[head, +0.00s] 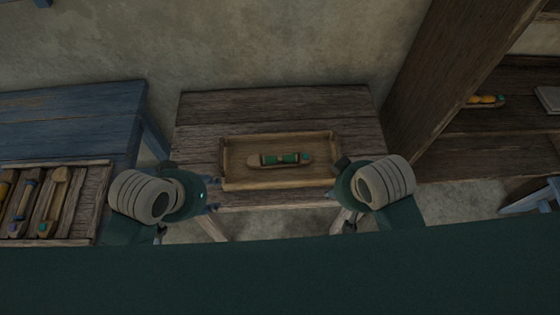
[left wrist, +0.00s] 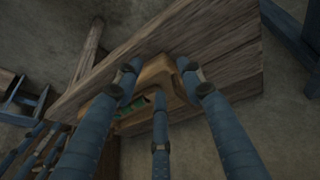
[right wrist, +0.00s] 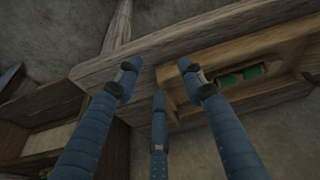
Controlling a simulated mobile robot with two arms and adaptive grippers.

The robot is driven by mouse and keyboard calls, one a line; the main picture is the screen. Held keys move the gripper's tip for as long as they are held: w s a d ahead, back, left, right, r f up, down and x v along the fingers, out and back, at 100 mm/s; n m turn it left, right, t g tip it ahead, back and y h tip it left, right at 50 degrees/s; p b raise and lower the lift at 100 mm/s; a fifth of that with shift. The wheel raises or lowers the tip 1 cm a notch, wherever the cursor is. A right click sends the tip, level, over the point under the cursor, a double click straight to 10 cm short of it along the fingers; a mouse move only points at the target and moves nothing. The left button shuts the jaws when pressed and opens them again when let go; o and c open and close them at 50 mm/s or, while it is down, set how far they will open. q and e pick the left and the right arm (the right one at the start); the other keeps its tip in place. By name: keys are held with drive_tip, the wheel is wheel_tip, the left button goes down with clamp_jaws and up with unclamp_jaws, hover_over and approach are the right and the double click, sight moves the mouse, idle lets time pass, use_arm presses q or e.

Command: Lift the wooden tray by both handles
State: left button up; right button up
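The wooden tray (head: 235,180) lies on a small wooden table (head: 275,106) in the head view. A shuttle with green thread (head: 286,159) lies in it. My left gripper (head: 212,193) is beside the tray's left end, and my right gripper (head: 336,180) is beside its right end. In the left wrist view the open fingers (left wrist: 160,75) point at the tray's end (left wrist: 155,72), apart from one another with nothing clearly held. In the right wrist view the fingers (right wrist: 160,72) are also spread before the tray's other end (right wrist: 180,88). Contact cannot be told.
A blue table (head: 75,110) stands at the left, with a wooden rack (head: 80,220) of several shuttles before it. A thick wooden post (head: 450,70) rises at the right. A plaster wall (head: 240,40) closes the back. The table behind the tray is bare.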

use_arm(q)
approach(222, 152)
drive_tip(key=s+f, duration=0.2)
drive_tip(key=s, duration=0.2)
drive_tip(key=shift+n, duration=0.9)
drive_tip(key=w+r, duration=0.1)
drive_tip(key=w, duration=0.1)
drive_tip(key=w+r, duration=0.1)
drive_tip(key=shift+w+a+r, duration=0.1)
drive_tip(key=shift+w+a, duration=0.05)
drive_tip(key=shift+w, duration=0.25)
use_arm(e)
drive_tip(key=w+r+m+h, duration=0.1)
drive_tip(key=w+r+h, duration=0.1)
drive_tip(key=w+r, duration=0.5)
drive_tip(key=w, duration=0.3)
drive_tip(key=shift+w+d+t, duration=0.15)
drive_tip(key=shift+w+t, duration=0.15)
drive_tip(key=shift+w, duration=0.05)
use_arm(q)
drive_tip(key=x, duration=1.1)
drive_tip(key=shift+r, duration=0.1)
use_arm(e)
drive_tip(key=x, duration=1)
drive_tip(key=shift+w+d+f, duration=0.15)
drive_tip(key=shift+w+f, duration=0.1)
drive_tip(key=shift+f, duration=0.1)
